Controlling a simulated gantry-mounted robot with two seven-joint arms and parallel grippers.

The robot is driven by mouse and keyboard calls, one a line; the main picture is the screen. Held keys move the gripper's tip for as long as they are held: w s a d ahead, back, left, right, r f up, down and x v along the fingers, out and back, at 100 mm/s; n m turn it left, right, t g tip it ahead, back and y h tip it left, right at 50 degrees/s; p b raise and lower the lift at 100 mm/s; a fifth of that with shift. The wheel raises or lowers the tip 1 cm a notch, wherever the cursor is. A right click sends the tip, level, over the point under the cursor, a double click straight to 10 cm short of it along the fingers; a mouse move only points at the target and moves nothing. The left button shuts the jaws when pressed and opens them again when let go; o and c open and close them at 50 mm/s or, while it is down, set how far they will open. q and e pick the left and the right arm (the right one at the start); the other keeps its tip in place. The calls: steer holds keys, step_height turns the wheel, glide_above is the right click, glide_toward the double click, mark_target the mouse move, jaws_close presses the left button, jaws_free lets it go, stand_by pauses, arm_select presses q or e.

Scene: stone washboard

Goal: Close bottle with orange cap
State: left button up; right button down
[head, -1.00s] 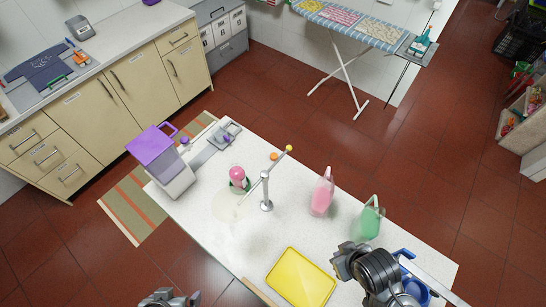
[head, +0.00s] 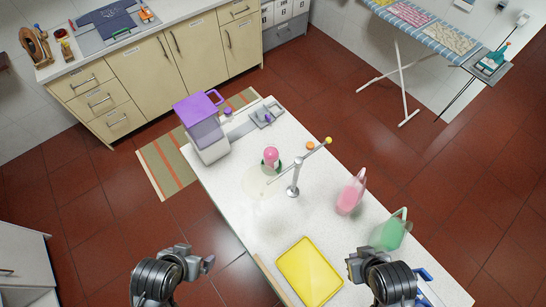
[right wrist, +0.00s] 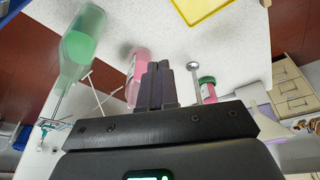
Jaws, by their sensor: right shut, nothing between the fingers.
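A small orange cap-like disc (head: 310,145) lies on the white worktop behind the faucet. A pink bottle (head: 350,195) and a green bottle (head: 393,232) stand to the right of the faucet; I cannot make out an orange cap on either. Both also show in the right wrist view, the pink one (right wrist: 135,68) and the green one (right wrist: 82,45). My right gripper (head: 355,264) is shut and empty near the worktop's front, left of the green bottle and apart from it. My left gripper (head: 207,264) is off the worktop's front left edge, away from the bottles; its jaw opening is unclear.
A yellow tray (head: 310,270) lies at the front of the worktop (head: 240,180). A purple-lidded dispenser (head: 205,130) stands at the far left end.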

stand_by(0.3)
steer(key=c, duration=0.6)
jaws_free()
steer(key=shift+w, duration=0.1)
